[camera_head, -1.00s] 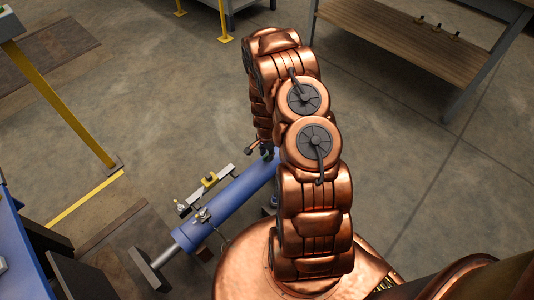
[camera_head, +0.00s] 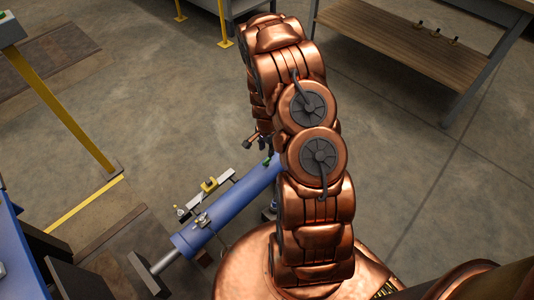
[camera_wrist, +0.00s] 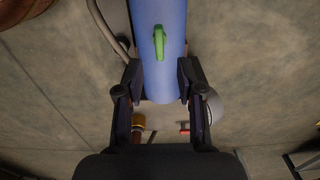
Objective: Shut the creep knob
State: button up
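A small green knob (camera_wrist: 159,42), which I take to be the creep knob, stands on top of a blue cylinder (camera_wrist: 165,85) in the wrist view. In the head view the green knob (camera_head: 267,161) is small, near the cylinder's (camera_head: 225,207) upper right end. My gripper (camera_wrist: 159,70) is open, with one dark finger on each side of the blue cylinder in the picture. The knob lies beyond the fingertips, between their lines, and nothing is held. In the head view my gripper is mostly hidden behind my copper arm.
A bar with a yellow block (camera_head: 209,185) runs alongside the cylinder. A small red handle (camera_wrist: 184,129) and a yellow-brown fitting (camera_wrist: 138,124) show between my fingers. A wooden bench (camera_head: 400,45) stands at upper right. Open concrete floor (camera_head: 440,170) lies right.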

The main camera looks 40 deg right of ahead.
aim_at(267, 160)
jog(key=shift+r, duration=2.5)
